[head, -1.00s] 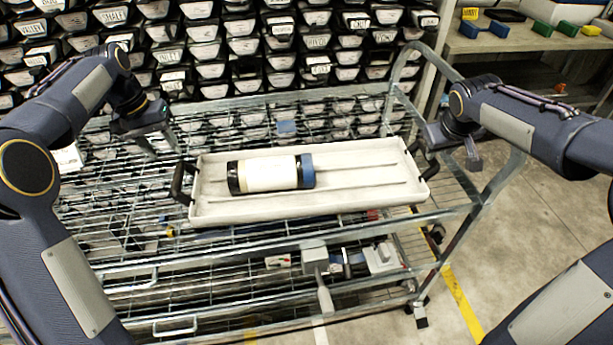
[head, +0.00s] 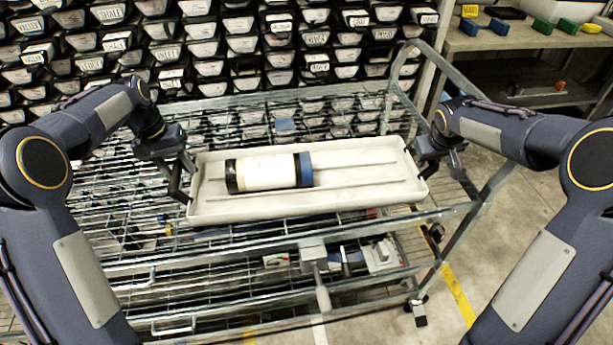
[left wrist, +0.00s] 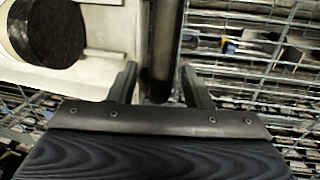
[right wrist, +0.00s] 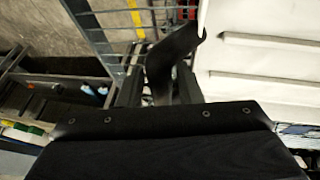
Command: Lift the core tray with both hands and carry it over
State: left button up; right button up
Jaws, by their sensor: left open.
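The core tray (head: 330,204) is a long, shallow, pale tray lying on the wire cart. A white core cylinder (head: 268,173) with a black band and a blue end lies in its left half; its dark end (left wrist: 50,32) shows in the left wrist view. My left gripper (head: 178,172) is open, with its fingers on either side of the tray's dark left handle (left wrist: 166,45). My right gripper (head: 436,166) is at the right end, its fingers on either side of the dark right handle (right wrist: 168,62). Whether they press on it is unclear.
The wire cart (head: 130,268) has a raised rail (head: 415,50) at its right end. Racks of labelled core boxes (head: 240,45) stand behind. A shelf (head: 540,40) with coloured items is at the back right. Small items lie on the cart's lower level.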

pick_arm(q)
jog(key=shift+f, duration=0.35)
pick_arm(e)
jog(key=shift+w+f, duration=0.15)
jog(key=shift+f, duration=0.15)
pick_arm(q)
jog(key=shift+c, duration=0.3)
pick_arm(e)
jog(key=shift+c, duration=0.4)
pick_arm(q)
jog(key=c, duration=0.7)
pick_arm(e)
grip_shut()
pick_arm(q)
grip_shut()
jog(key=shift+d, duration=0.1)
jog(key=shift+r, duration=0.1)
jog(key=shift+w+r, duration=0.1)
jog(key=shift+r, duration=0.1)
pick_arm(e)
jog(key=shift+w+r, duration=0.15)
jog(key=shift+r, duration=0.1)
